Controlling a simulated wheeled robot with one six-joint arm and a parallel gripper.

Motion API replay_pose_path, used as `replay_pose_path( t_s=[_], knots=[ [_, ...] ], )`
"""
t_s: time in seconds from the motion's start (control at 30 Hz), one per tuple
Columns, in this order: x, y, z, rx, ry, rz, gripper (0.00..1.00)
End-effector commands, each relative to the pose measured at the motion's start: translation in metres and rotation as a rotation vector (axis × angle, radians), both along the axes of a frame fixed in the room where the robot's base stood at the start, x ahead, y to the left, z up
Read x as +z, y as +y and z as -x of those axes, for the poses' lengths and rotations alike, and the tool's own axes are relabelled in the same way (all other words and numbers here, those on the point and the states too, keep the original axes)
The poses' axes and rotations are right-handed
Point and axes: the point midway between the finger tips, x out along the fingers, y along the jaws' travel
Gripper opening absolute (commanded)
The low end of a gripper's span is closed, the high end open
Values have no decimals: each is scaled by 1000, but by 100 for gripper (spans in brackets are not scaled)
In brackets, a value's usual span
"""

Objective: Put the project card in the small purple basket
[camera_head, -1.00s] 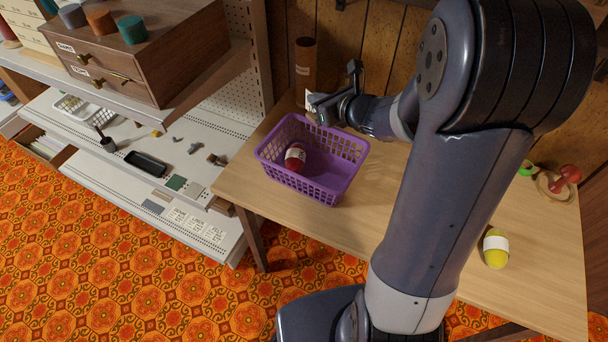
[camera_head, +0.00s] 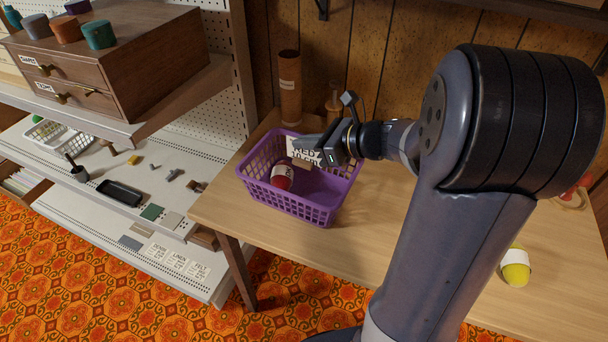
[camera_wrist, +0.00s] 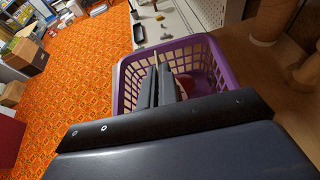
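The small purple basket (camera_head: 318,210) stands on the wooden table and also shows in the wrist view (camera_wrist: 122,92). My gripper (camera_head: 322,150) is over the basket's back part, its fingers pointing down and inward. It is shut on the project card (camera_head: 302,149), a white card with dark lettering. The card is tilted, inside or just above the basket's opening; I cannot tell whether it touches anything. In the wrist view my fingers (camera_wrist: 160,84) are close together, with the card's thin pale edge (camera_wrist: 156,60) between them.
A red item with a white label (camera_head: 282,177) lies in the basket. A brown cylinder (camera_head: 289,88) and a bottle (camera_head: 334,102) stand behind it. A yellow item (camera_head: 515,266) lies at the table's right. Shelving with a drawer box (camera_head: 105,62) stands at the left.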

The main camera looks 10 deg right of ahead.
Motion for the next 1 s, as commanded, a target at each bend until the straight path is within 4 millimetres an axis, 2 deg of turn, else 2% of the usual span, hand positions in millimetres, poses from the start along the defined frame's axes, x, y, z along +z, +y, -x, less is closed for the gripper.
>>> replay_pose_path(
  t_s=[0.03, 0.23, 0.43, 0.87, 1.0],
  knots=[
    [-12, 0, 0, 0, 2, -2, 0],
    [-31, 0, 0, 0, 1, -1, 0],
    [-58, 0, 0, -1, 1, -2, 0],
    [-65, 0, 0, -1, -2, 0, 0],
    [-64, 0, 0, -1, -2, 0, 12]
  ],
)
